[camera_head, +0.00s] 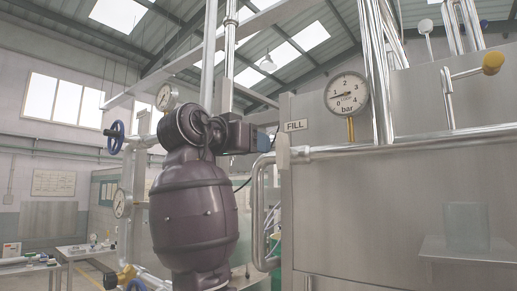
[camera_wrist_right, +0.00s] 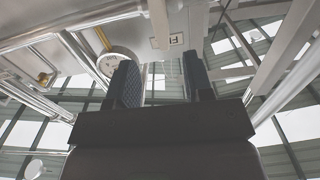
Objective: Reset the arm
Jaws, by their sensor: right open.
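My right gripper (camera_head: 262,141) shows small and side-on in the head view, in front of the steel cabinet's left edge and just left of the FILL sign (camera_head: 296,126). In the right wrist view my right gripper (camera_wrist_right: 163,80) has its two dark fingers standing well apart. Nothing is held between them. The FILL sign also shows there (camera_wrist_right: 177,40), beyond the fingers, and the round gauge (camera_wrist_right: 115,64) lies partly behind one finger. My left gripper is in neither view.
A steel cabinet (camera_head: 400,205) fills the right side, with a pressure gauge (camera_head: 346,93) and pipes (camera_head: 420,148) in front. A table (camera_head: 80,250) stands at the back left.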

